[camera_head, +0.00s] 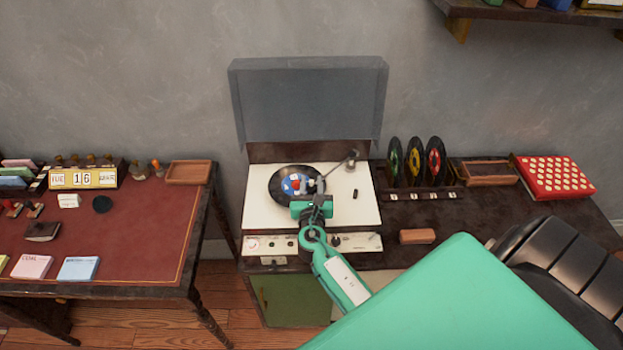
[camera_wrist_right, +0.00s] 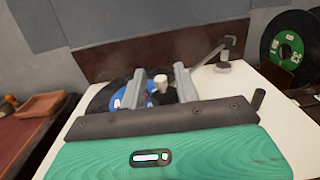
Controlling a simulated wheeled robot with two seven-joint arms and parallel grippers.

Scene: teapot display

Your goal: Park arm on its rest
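The record player (camera_head: 260,212) has a white top with a dark, blue-labelled record (camera_head: 283,183) on it. Its tonearm (camera_head: 340,167) runs from a pivot at the back right toward the record; the pivot end also shows in the right wrist view (camera_wrist_right: 224,64). My right gripper (camera_head: 312,184) is over the record's right part. In the right wrist view its two fingers (camera_wrist_right: 160,78) stand apart, with a small white-topped piece (camera_wrist_right: 161,84) between them. Whether this is the tonearm's head, I cannot tell. I cannot clearly identify the rest. My left gripper is out of view.
The raised grey lid (camera_head: 308,100) stands behind the player. Several upright records (camera_head: 412,162), a wooden tray (camera_head: 487,173) and a red box (camera_head: 553,177) are to the right. A brown block (camera_head: 417,237) lies nearer. A red-topped desk (camera_head: 140,225) stands left.

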